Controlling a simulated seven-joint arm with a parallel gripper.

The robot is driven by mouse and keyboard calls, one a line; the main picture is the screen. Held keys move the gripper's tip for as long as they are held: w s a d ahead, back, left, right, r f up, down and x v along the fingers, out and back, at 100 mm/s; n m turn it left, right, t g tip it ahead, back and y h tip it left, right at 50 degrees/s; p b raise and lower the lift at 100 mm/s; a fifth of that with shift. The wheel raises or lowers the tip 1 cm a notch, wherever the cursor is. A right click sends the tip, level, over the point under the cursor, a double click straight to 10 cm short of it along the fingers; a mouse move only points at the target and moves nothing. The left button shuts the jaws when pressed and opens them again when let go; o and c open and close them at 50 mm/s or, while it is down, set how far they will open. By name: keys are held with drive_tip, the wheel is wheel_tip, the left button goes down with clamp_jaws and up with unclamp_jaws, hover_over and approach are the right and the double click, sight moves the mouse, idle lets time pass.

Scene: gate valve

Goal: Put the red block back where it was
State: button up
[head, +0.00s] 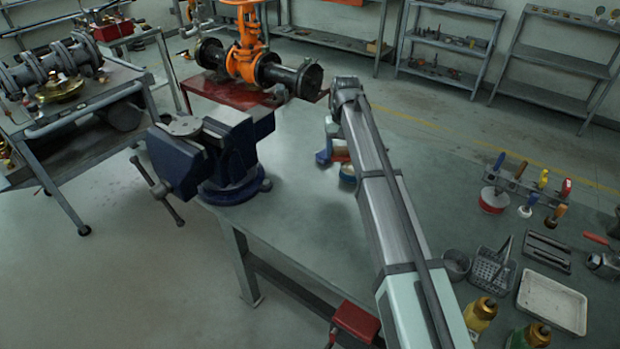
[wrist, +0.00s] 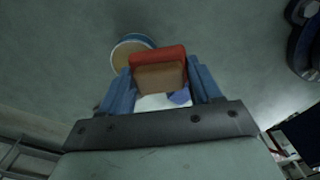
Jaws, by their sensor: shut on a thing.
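In the wrist view, the red block (wrist: 158,56) is between the blue fingers of my gripper (wrist: 160,82); its near face looks brownish. The fingers are shut on its two sides. In the head view, the red block (head: 340,155) shows as a small patch beside my arm, above the grey-green bench (head: 290,225). My gripper (head: 326,155) is mostly hidden behind my arm there. I cannot tell the gap between block and bench.
A round blue-rimmed tin (wrist: 128,50) lies just beyond the block; it also shows in the head view (head: 347,172). A blue vise (head: 215,155) stands to the left. The orange gate valve (head: 245,60) is behind. Tools (head: 525,185) and a white tray (head: 552,300) are at right.

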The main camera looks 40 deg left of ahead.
drive_tip(key=n, duration=0.1)
hover_over(310, 177)
drive_tip(key=shift+f, duration=4.7)
drive_tip(key=shift+f, duration=0.1)
drive_tip(key=o, duration=1)
wheel_tip(310, 177, up, 12)
drive_tip(key=shift+r, duration=0.1)
